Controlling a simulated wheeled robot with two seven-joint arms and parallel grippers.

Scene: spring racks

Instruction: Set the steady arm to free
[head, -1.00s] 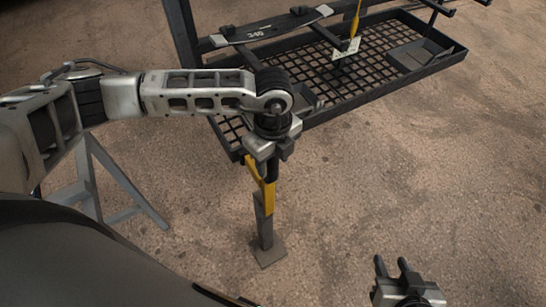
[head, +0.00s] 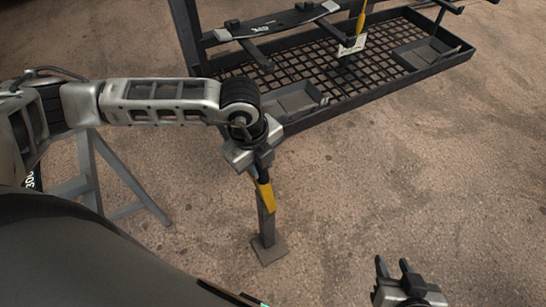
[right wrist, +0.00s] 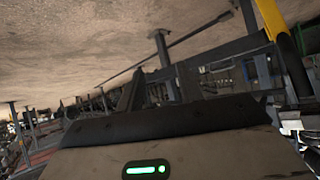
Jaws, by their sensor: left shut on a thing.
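The steady arm looks to be the yellow lever (head: 266,197) on a short grey post (head: 267,228) with a flat foot plate (head: 268,250) on the floor. Its dark upper end runs up into my left gripper (head: 260,168), which is shut on it and hides the top. The lever leans slightly, its top toward the left. My right gripper (head: 393,266) is open and empty at the lower right of the head view, well apart from the lever. No marking for free shows on the lever.
A dark rack with a mesh tray (head: 370,78) stands behind, holding a leaf spring (head: 280,27) marked 340. A grey trestle (head: 125,180) stands at left. The floor right of the post is clear.

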